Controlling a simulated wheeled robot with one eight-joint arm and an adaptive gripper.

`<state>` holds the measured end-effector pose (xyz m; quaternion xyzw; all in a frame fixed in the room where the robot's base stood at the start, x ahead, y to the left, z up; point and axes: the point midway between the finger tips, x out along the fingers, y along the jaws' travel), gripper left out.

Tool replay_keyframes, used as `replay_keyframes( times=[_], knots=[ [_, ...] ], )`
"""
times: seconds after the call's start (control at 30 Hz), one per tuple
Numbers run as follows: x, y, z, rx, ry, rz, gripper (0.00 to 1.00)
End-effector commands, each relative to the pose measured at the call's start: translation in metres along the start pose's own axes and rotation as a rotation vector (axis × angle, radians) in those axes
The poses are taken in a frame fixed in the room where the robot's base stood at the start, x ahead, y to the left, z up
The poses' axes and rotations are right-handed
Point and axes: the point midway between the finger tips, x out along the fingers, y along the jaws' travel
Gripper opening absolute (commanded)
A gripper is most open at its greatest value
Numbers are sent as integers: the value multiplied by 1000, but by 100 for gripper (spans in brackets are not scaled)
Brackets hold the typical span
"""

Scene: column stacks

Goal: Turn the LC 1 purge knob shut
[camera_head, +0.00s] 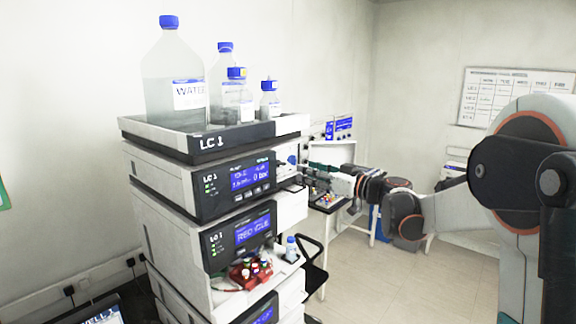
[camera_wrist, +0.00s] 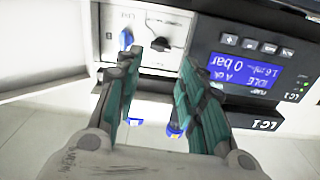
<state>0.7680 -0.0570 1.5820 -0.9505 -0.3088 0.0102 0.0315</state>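The LC 1 pump module (camera_head: 222,190) is in the stack's upper part, and its screen reads 0 bar. A small blue part (camera_head: 291,160), apparently the purge knob, is on the light panel at its right end. In the wrist view, which is upside down, this blue knob (camera_wrist: 126,38) stands at the left finger's tip. I cannot tell whether they touch. My gripper (camera_head: 303,180) reaches the panel from the right. In the wrist view my gripper (camera_wrist: 156,66) has its fingers wide apart, with nothing clearly held. A dark round mark (camera_wrist: 160,45) lies between the fingertips.
The LC 1 tray (camera_head: 200,145) above holds several blue-capped bottles, including a large water bottle (camera_head: 172,80). A second module (camera_head: 240,238) sits below, with red-held vials (camera_head: 250,272) under it. A bench (camera_head: 332,155) is behind my arm. Open floor lies right of the stack.

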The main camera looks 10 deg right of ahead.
Motion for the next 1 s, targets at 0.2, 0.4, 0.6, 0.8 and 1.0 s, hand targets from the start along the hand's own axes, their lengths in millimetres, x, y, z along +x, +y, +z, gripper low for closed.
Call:
replay_keyframes(
  times=[0.2,0.4,0.6,0.8,1.0],
  knots=[
    [44,-1,-2,-1,-1,-3,37],
    [72,-1,-1,-1,-1,-2,37],
    [84,0,0,-1,-1,0,37],
    [84,0,0,-1,-1,0,37],
    [84,0,0,-1,-1,0,9]
  ],
)
